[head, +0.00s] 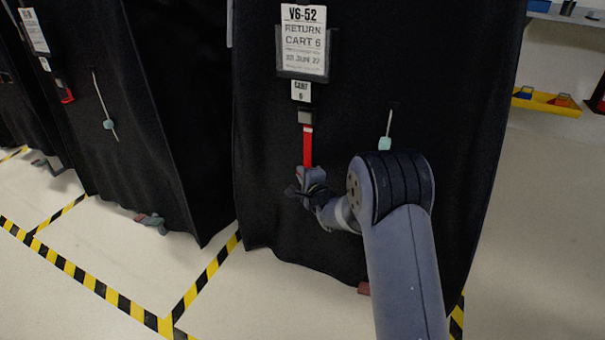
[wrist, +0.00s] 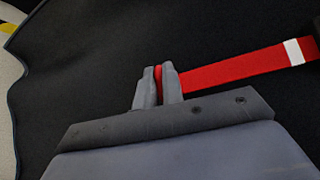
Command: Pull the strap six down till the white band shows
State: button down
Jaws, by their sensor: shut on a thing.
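The red strap (head: 308,146) hangs from a grey buckle (head: 305,117) under the "CART 6" tag (head: 301,91) on the black-covered cart. My gripper (head: 308,183) is shut on the strap's lower end. In the wrist view, my gripper (wrist: 158,82) pinches the red strap (wrist: 230,70), which runs taut to the right. A white band (wrist: 293,51) shows on the strap near the right edge of the wrist view, close to the buckle side. In the head view a pale line crosses the strap just under the buckle.
A sign (head: 304,40) reading "RETURN CART 6" is above the strap. A pale cord with a teal toggle (head: 385,143) hangs to the right, near my arm. Another covered cart (head: 150,110) stands left. Yellow-black tape (head: 90,280) marks the floor.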

jog(key=c, duration=1.6)
grip_release()
jog(key=shift+s+f, duration=0.1)
jog(key=shift+f, duration=0.2)
jog(key=shift+o, duration=0.3)
jog(key=shift+r, duration=0.1)
jog(key=p+v, duration=0.3)
jog(key=v, duration=0.7)
jog(key=shift+s, duration=0.35)
jog(key=shift+w+d, duration=0.1)
jog(key=b+x, duration=0.3)
jog(key=x, duration=0.7)
jog(key=shift+w, duration=0.15)
jog(key=shift+w+a, duration=0.2)
jog(key=shift+w, duration=0.1)
jog(key=shift+s+d+r+p, duration=0.1)
jog(key=shift+r+p, duration=0.3)
jog(key=shift+r, duration=0.5)
